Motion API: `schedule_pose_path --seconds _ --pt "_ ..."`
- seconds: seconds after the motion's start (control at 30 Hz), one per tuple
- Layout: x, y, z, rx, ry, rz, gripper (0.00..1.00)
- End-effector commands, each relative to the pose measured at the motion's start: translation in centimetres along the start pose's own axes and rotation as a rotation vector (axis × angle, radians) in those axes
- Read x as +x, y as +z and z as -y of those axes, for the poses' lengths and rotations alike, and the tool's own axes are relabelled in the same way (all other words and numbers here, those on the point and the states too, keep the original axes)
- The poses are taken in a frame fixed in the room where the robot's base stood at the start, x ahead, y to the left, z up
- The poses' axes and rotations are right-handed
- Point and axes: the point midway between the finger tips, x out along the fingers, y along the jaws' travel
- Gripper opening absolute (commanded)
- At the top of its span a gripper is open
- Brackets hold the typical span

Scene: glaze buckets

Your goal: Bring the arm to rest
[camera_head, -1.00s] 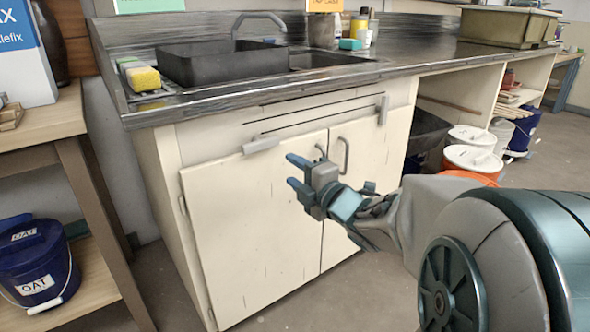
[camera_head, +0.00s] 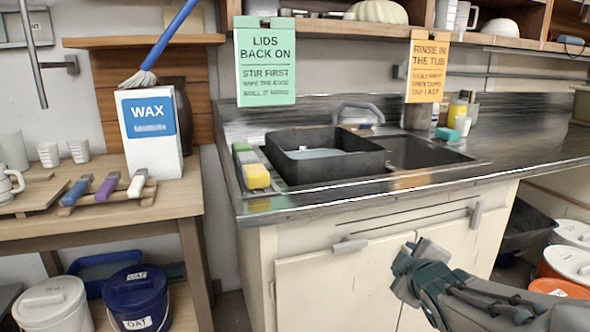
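My gripper (camera_head: 418,252) is in front of the pale sink cabinet (camera_head: 350,290), just below the counter's front edge. Its two fingers show as grey blocks set apart, with nothing between them. The fingertips point away from me and are partly hidden. My arm comes in from the lower right corner.
The steel counter (camera_head: 500,160) holds a dark tub (camera_head: 325,165), a yellow sponge (camera_head: 256,176) and several bottles. A wooden table (camera_head: 110,228) with a wax box (camera_head: 150,135) and brushes stands left. A blue oat bucket (camera_head: 137,298) is below it. Lidded buckets (camera_head: 570,262) stand right.

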Motion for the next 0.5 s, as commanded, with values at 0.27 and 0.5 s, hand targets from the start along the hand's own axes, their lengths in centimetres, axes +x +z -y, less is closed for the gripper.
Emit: schedule_pose_path --seconds 0.27,0.5 --pt "-6.0 -2.0 -2.9 0.316 -0.148 0.229 0.43" --pt "-12.0 -4.1 -3.4 0.577 -0.283 0.438 0.43"
